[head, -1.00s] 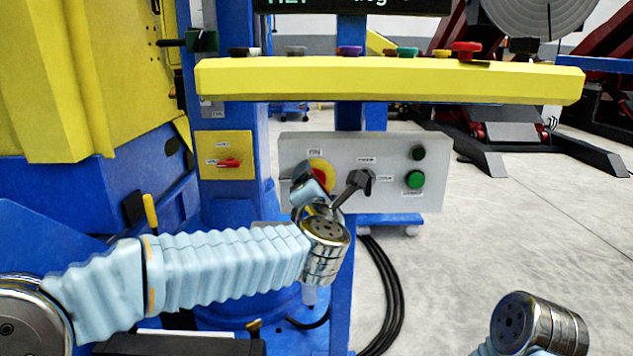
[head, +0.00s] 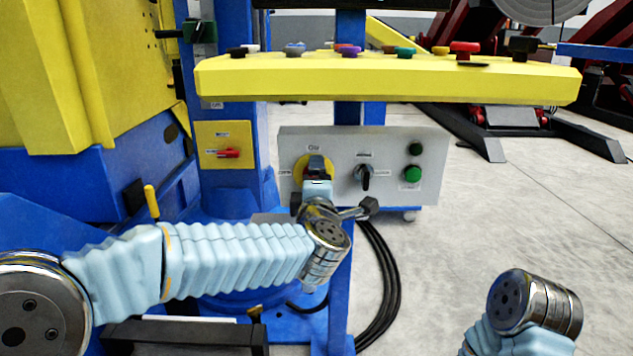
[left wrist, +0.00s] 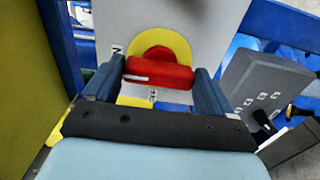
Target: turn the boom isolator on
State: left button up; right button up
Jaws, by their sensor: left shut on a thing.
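A red rotary handle on a round yellow plate (head: 300,168) sits at the left of the grey control panel; which labelled switch is the boom isolator is too small to read. My left gripper (head: 318,172) is in front of that handle and covers most of it in the head view. In the left wrist view the red handle (left wrist: 160,73) lies between the two fingers of the left gripper (left wrist: 155,88), which is shut on it. The handle's white mark is toward its left end there, on the side of a partly hidden label. My right gripper is out of view.
A second red handle (head: 229,153) is on a yellow plate on the blue column. The grey panel (head: 400,143) also has a black selector knob (head: 365,176) and a green button (head: 413,174). A yellow bar (head: 390,78) with several coloured knobs spans above. Black cables hang below.

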pick_arm(q)
jog(key=shift+f, duration=0.1)
dwell(0.3)
jog(key=o, duration=0.8)
jog(key=shift+o, duration=0.2)
jog(key=s, duration=1.4)
jog(key=shift+b, duration=0.35)
jog(key=shift+w, duration=0.1)
jog(key=w+a+f+m+g+h+p, duration=0.1)
jog(key=w+a+f+m+g, duration=0.15)
jog(key=f, duration=0.75)
jog(key=w+a+f+m+g+h+p, duration=0.15)
jog(key=f+m, duration=0.25)
jog(key=f, duration=0.5)
jog(key=w+a+f+m+g+p, duration=0.1)
jog(key=w+f+m+g+p, duration=0.2)
jog(key=f, duration=0.7)
jog(key=s+a+f+m+g+p, duration=0.1)
jog(key=s+a+f+m+g, duration=0.2)
jog(key=s+f, duration=0.7)
jog(key=s+a+f+m+g+h, duration=0.1)
jog(key=s+a+f+m+g, duration=0.2)
jog(key=s+f+g, duration=0.4)
jog(key=s+a+f, duration=0.1)
jog(key=s+f, duration=0.2)
jog(key=s, duration=0.3)
jog(key=shift+s+a+f+m+p, duration=0.15)
jog(key=shift+m+p, duration=0.2)
